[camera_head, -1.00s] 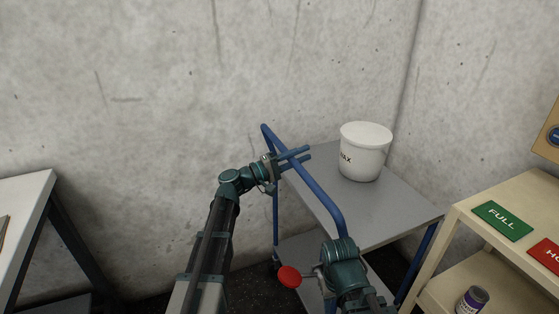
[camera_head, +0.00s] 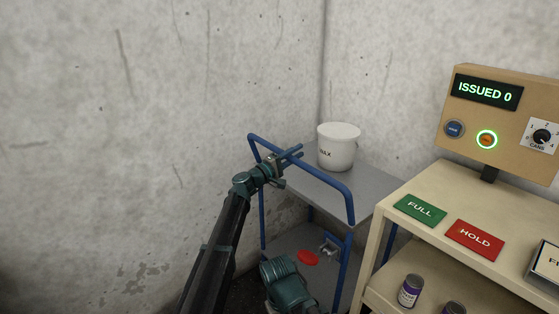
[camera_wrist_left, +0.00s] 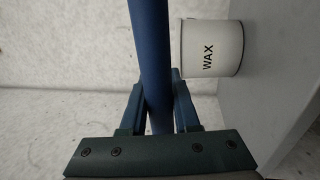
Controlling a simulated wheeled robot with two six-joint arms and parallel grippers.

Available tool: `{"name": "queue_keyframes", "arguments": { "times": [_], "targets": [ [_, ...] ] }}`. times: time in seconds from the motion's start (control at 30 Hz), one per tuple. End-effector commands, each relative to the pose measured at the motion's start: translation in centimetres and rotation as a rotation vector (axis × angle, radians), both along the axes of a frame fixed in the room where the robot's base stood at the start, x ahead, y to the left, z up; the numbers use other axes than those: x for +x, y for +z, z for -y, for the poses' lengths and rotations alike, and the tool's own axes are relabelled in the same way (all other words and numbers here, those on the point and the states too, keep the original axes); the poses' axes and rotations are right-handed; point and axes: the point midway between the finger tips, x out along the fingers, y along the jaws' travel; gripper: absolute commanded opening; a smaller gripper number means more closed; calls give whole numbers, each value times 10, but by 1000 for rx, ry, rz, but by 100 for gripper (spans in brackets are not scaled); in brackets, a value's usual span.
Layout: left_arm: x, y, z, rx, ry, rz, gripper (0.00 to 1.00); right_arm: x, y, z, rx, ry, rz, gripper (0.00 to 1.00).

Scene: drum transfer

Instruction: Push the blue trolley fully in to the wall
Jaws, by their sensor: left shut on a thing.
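The blue trolley (camera_head: 350,205) has a blue tube frame and a grey top, and stands in the corner by the concrete walls. Any gap between its far edge and the wall is hard to judge. My left gripper (camera_head: 292,154) is shut on its blue handle bar; the bar also runs between the fingers in the left wrist view (camera_wrist_left: 155,75). A white WAX tub (camera_head: 338,150) stands upright on the trolley top. My right arm's teal wrist (camera_head: 288,284) is low in front of the trolley; its finger state is unclear.
A cream bench (camera_head: 400,255) stands close on the trolley's right, with green FULL (camera_head: 420,210) and red HOLD (camera_head: 474,239) plates, a control panel (camera_head: 500,115) reading ISSUED 0, and cans (camera_head: 411,291) below. A red disc (camera_head: 307,257) shows near my right wrist.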

Motion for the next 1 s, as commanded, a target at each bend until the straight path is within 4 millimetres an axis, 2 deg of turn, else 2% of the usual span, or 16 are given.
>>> {"name": "queue_keyframes", "arguments": {
  "times": [0.1,0.33,0.53,0.9,0.93,1.0],
  "targets": [
    [14,0,20,2,-3,1,0,0,0,0,0,0,0,50],
    [28,0,41,2,-2,1,0,0,0,0,0,0,0,50],
    [32,0,49,1,-1,0,0,0,0,0,0,0,0,50],
    [34,0,50,0,0,0,0,0,0,0,0,0,0,50],
    [34,0,50,0,0,0,32,0,0,0,0,0,0,50],
    [34,0,50,0,0,0,44,0,0,0,0,0,0,50]
  ]
}}
